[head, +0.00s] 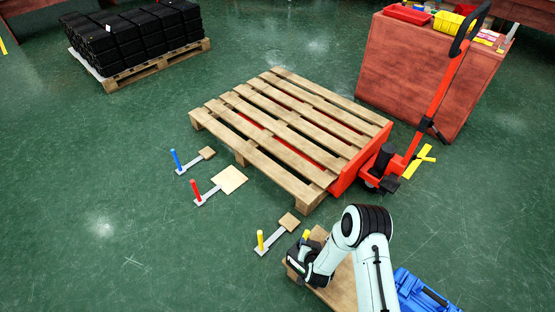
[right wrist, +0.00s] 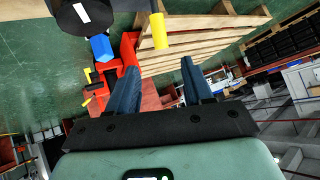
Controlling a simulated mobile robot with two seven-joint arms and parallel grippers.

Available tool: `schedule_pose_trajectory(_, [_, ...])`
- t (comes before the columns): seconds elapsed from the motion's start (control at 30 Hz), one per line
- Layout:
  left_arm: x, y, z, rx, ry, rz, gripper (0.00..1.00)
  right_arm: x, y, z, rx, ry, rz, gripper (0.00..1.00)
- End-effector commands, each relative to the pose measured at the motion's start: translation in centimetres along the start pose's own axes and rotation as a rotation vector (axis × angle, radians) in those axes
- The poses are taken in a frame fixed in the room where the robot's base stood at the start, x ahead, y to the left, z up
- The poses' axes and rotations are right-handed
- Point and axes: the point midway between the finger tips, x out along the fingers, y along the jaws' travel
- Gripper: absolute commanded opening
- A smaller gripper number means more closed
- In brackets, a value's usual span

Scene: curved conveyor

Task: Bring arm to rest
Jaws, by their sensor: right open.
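My right arm reaches in from the bottom of the head view, bent at the elbow, with its right gripper (head: 299,260) low over a wooden board (head: 338,287). In the right wrist view the right gripper (right wrist: 160,64) has its two dark fingers spread apart with nothing between them. A yellow peg (head: 305,236) shows just behind the gripper. A yellow cylinder (right wrist: 160,31) shows beyond the fingertips in the wrist view, not gripped. My left arm and gripper are out of view.
A wooden pallet (head: 286,125) with a red pallet jack (head: 440,90) stands ahead. A blue crate (head: 420,292) is at right.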

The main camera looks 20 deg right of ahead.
Motion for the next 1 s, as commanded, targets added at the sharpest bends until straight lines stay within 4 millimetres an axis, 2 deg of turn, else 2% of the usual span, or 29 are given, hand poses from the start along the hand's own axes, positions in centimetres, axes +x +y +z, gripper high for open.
schedule_pose_trajectory(0.17, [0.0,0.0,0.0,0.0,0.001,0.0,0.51,-0.2,-0.1,0.4,-0.003,-0.016,-0.003,0.51])
schedule_pose_trajectory(0.27, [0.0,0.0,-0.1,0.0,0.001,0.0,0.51,-1.5,-0.3,2.8,-0.02,-0.104,-0.016,0.51])
schedule_pose_trajectory(0.33, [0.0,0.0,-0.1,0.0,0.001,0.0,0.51,-3.4,-0.5,5.8,-0.044,-0.221,-0.035,0.51])
schedule_pose_trajectory(0.37, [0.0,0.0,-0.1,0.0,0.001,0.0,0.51,-4.6,-0.6,7.4,-0.057,-0.283,-0.044,0.51])
schedule_pose_trajectory(0.47, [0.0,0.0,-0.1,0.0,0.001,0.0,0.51,-9.7,-0.6,12.8,-0.107,-0.516,-0.081,0.51])
schedule_pose_trajectory(0.5, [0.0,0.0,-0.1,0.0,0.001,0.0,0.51,-12.2,-0.5,14.8,-0.13,-0.611,-0.097,0.51])
schedule_pose_trajectory(0.57, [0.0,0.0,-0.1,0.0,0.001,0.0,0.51,-16.0,-0.3,17.5,-0.163,-0.749,-0.122,0.51])
schedule_pose_trajectory(0.63, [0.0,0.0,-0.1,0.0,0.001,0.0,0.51,-20.7,0.1,20.0,-0.205,-0.905,-0.149,0.51])
schedule_pose_trajectory(0.7, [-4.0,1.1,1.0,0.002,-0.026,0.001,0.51,-23.5,-0.6,17.4,-0.205,-0.914,-0.146,0.51])
schedule_pose_trajectory(0.73, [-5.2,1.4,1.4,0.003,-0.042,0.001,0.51,-24.5,-0.8,16.8,-0.207,-0.926,-0.145,0.51])
schedule_pose_trajectory(0.9, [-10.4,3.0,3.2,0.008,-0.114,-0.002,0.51,-29.4,-1.6,14.0,-0.217,-0.997,-0.136,0.51])
schedule_pose_trajectory(1.0, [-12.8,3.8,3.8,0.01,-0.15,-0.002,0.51,-31.5,-2.2,12.6,-0.222,-1.03,-0.132,0.51])
